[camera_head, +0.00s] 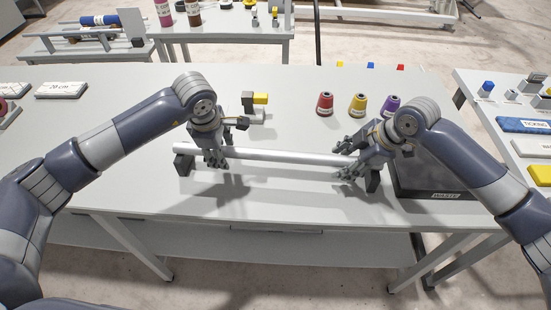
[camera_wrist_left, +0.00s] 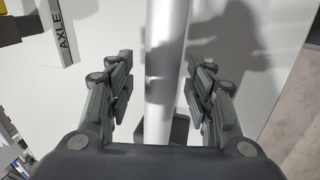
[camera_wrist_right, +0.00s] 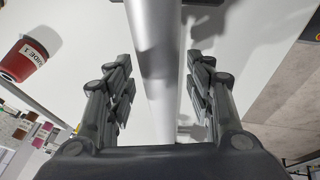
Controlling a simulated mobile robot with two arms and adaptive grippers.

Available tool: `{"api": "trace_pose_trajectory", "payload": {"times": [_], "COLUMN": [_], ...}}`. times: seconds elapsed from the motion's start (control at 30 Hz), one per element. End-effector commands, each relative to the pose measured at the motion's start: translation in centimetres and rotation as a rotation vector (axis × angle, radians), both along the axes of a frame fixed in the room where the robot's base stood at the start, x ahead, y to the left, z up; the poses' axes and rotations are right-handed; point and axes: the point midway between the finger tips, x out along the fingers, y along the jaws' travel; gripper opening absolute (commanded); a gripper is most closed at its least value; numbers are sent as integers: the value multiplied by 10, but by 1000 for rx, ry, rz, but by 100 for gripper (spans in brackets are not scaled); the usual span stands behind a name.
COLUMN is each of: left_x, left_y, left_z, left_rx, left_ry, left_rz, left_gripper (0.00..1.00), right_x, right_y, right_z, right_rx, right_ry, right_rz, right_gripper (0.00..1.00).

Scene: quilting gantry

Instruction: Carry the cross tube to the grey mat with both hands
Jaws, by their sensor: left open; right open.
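The cross tube (camera_head: 275,156) is a long silver tube lying level across the front of the white table, with dark support blocks (camera_head: 183,164) near its ends. My left gripper (camera_head: 215,160) is open near the tube's left end. In the left wrist view the tube (camera_wrist_left: 165,60) runs between its fingers with gaps on both sides. My right gripper (camera_head: 347,168) is open near the right end. In the right wrist view the tube (camera_wrist_right: 155,60) passes between its spread fingers.
Red (camera_head: 325,104), yellow (camera_head: 358,104) and purple (camera_head: 390,106) cones stand behind the tube. A grey and yellow fixture (camera_head: 248,102) stands behind my left gripper. The table's front edge is close.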

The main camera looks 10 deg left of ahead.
Motion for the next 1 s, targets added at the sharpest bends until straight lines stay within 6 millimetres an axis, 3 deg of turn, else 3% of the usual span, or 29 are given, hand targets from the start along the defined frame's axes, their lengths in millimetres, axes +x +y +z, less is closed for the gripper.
{"api": "trace_pose_trajectory", "payload": {"times": [0.33,0.5,0.57,1.0], "left_x": [1,0,1,1], "left_y": [0,0,0,0], "left_z": [-3,-3,-3,0], "left_rx": [0,0,0,-1], "left_ry": [1,1,1,-2], "left_rz": [-1,-1,-1,0], "left_gripper": [49,11,0,0], "right_x": [1,1,1,1], "right_y": [1,1,1,1], "right_z": [-3,-3,-3,1], "right_rx": [0,0,0,1], "right_ry": [0,0,0,-3], "right_rz": [0,0,0,-1], "right_gripper": [49,11,0,0]}}
